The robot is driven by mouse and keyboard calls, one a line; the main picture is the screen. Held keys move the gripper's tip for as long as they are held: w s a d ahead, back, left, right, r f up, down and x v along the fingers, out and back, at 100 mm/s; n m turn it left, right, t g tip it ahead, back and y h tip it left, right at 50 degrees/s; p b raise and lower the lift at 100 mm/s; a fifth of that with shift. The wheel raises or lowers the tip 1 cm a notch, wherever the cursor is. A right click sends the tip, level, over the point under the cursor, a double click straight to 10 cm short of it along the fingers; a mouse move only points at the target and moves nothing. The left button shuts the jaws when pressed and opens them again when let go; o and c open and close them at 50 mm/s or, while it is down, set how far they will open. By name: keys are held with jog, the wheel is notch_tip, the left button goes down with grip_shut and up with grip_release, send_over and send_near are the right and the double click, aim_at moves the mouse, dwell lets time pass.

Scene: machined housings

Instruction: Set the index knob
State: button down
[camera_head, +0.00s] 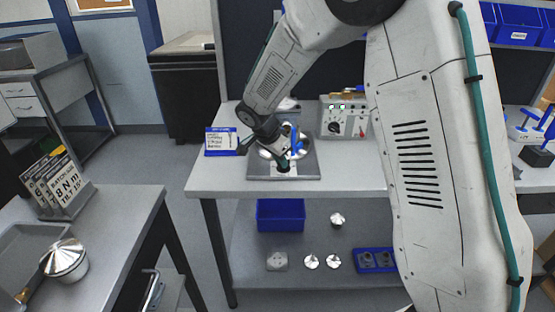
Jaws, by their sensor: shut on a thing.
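My gripper (284,164) reaches down to the front of a fixture with silvery round parts (264,153) on a grey base plate (308,172). It is shut on a small dark part just above a white label (285,172). This part appears to be the index knob, but the fingers mostly hide it, and its setting cannot be read. A blue part (297,141) of the fixture stands just behind the gripper.
A control box (345,119) with a dark dial and lit lamps stands behind right. A blue-headed sign (221,141) stands left. A blue bin (280,214) and several metal parts lie on the lower shelf. A left table holds cards (62,183) and a silvery housing (64,260).

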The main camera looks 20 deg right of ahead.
jog(key=n, duration=0.2)
jog(key=n+t, duration=0.1)
jog(key=n+t+y, duration=0.1)
jog(key=n, duration=0.1)
jog(key=shift+d+r+n, duration=0.15)
jog(key=shift+d+n, duration=0.1)
jog(key=shift+n, duration=0.05)
jog(key=n, duration=0.2)
jog(key=n+y, duration=0.1)
jog(key=n, duration=0.1)
jog(key=n+t+y, duration=0.1)
jog(key=n, duration=0.1)
jog(key=shift+s+d, duration=0.15)
jog(key=shift+d, duration=0.15)
jog(key=n, duration=0.2)
jog(key=n+y, duration=0.1)
jog(key=n, duration=0.1)
jog(key=n+y, duration=0.1)
jog(key=n, duration=0.1)
jog(key=shift+d, duration=0.4)
jog(key=n, duration=0.2)
jog(key=n+g+y, duration=0.1)
jog(key=n+y, duration=0.1)
jog(key=n, duration=0.1)
jog(key=shift+w+d+n, duration=0.2)
jog(key=shift+d+n, duration=0.05)
jog(key=shift+n, duration=0.05)
jog(key=shift+g, duration=0.3)
